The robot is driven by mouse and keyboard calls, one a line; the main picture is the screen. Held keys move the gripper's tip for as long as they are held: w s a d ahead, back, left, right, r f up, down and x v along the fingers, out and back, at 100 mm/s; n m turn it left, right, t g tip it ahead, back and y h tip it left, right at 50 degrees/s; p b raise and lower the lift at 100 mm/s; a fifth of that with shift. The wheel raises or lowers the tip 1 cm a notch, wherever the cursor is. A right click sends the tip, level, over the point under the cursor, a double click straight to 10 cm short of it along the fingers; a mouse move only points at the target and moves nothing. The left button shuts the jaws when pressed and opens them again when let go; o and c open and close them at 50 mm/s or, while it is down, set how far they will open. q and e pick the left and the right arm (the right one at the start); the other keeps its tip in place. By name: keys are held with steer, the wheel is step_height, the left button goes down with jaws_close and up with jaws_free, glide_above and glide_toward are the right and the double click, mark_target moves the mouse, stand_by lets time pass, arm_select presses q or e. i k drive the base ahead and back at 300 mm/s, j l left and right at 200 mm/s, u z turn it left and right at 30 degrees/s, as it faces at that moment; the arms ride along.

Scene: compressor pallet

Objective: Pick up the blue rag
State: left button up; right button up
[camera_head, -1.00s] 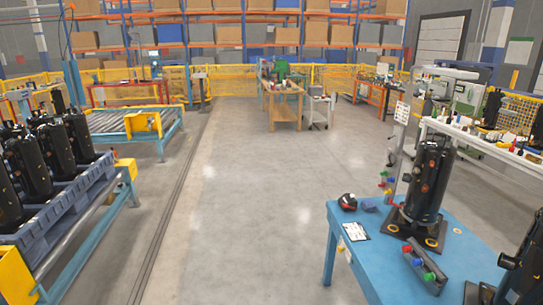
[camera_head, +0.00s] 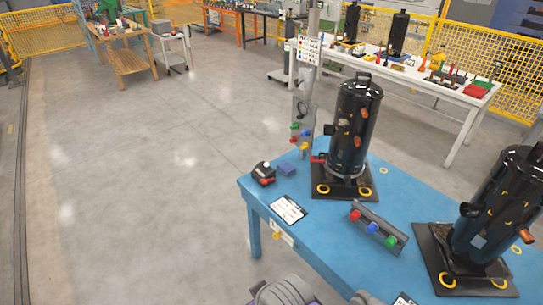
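A small dark blue item (camera_head: 287,170), which looks like the folded blue rag, lies on the blue table (camera_head: 395,195) near its far left corner. It sits just right of a black and red tool (camera_head: 263,173) and left of a tall black compressor (camera_head: 354,125). It is too small to make out its folds. Neither of my grippers is in view. A grey rounded part of my own arm shows at the bottom edge, below the table's left end.
A clipboard (camera_head: 288,209), a bar with coloured caps (camera_head: 379,228) and a second compressor (camera_head: 490,215) also stand or lie on the table. A post with coloured buttons (camera_head: 300,137) rises behind the rag. The floor (camera_head: 150,190) to the left is clear.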

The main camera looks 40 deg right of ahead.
mark_target(284, 167)
steer(key=i+z, duration=0.2)
steer(key=i, duration=0.3)
steer(key=i+z, duration=0.2)
steer(key=i, duration=0.3)
steer(key=i+j+z, duration=0.25)
steer(key=i, duration=0.25)
steer(key=i+z, duration=0.65)
steer(key=z, duration=0.2)
steer(key=i+j+z, duration=0.25)
steer(key=z, duration=0.15)
steer(key=i+j, duration=0.05)
